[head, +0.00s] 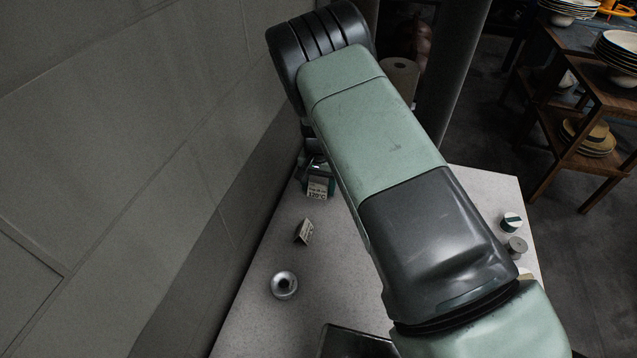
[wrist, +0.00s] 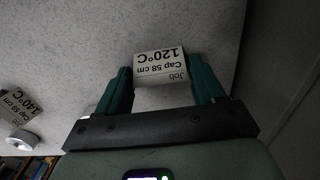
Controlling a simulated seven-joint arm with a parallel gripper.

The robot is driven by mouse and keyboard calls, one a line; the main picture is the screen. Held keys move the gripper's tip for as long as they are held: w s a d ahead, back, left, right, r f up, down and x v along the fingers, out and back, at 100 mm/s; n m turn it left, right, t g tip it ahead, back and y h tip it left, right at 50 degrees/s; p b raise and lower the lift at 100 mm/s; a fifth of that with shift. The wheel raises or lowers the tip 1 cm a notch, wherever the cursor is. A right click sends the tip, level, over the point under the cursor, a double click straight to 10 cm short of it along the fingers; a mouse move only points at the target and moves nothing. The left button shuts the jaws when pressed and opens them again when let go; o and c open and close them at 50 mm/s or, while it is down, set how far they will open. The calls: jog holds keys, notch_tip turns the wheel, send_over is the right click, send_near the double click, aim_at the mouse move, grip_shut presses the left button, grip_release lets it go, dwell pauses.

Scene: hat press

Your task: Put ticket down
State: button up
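The ticket, a small pale card printed "Job Cap 58 cm 120°C" (wrist: 161,66), sits between the two teal fingers of my gripper (wrist: 162,82), its sides against both fingers. In the head view the ticket (head: 318,188) shows at the far left part of the pale speckled table (head: 255,310), with my gripper (head: 316,166) just behind it and partly hidden by my arm. I cannot tell whether the ticket touches the tabletop.
A second ticket (head: 304,231), reading 140°C in the wrist view (wrist: 18,106), stands nearer on the table. A round metal piece (head: 284,285) lies near it. A grey wall (head: 140,150) runs close along the left. Small cylinders (head: 515,247) stand at the right edge.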

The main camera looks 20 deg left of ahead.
jog(key=shift+o, duration=1)
notch_tip(320, 180, up, 13)
jog(key=s+d+r+t+y, duration=0.1)
jog(key=s+d+r, duration=0.2)
jog(key=d+r, duration=0.35)
jog(key=s+d+r, duration=0.3)
jog(key=d+r, duration=0.1)
jog(key=r, duration=0.6)
jog(key=s+d+r+t+y, duration=0.1)
jog(key=s+d+r, duration=0.1)
jog(key=d+r, duration=0.45)
jog(key=s+d+r+t, duration=0.1)
jog(key=s+d+r, duration=0.1)
jog(key=s, duration=0.5)
jog(key=s+d+r+t+h, duration=0.1)
jog(key=s+d+r, duration=0.2)
jog(key=s, duration=0.4)
jog(key=s+d+r+t+h, duration=0.1)
jog(key=s+d+r, duration=0.1)
jog(key=s+d, duration=0.3)
jog(key=shift+s+r+t, duration=0.15)
jog(key=shift+s+t, duration=0.15)
jog(key=shift+s, duration=0.9)
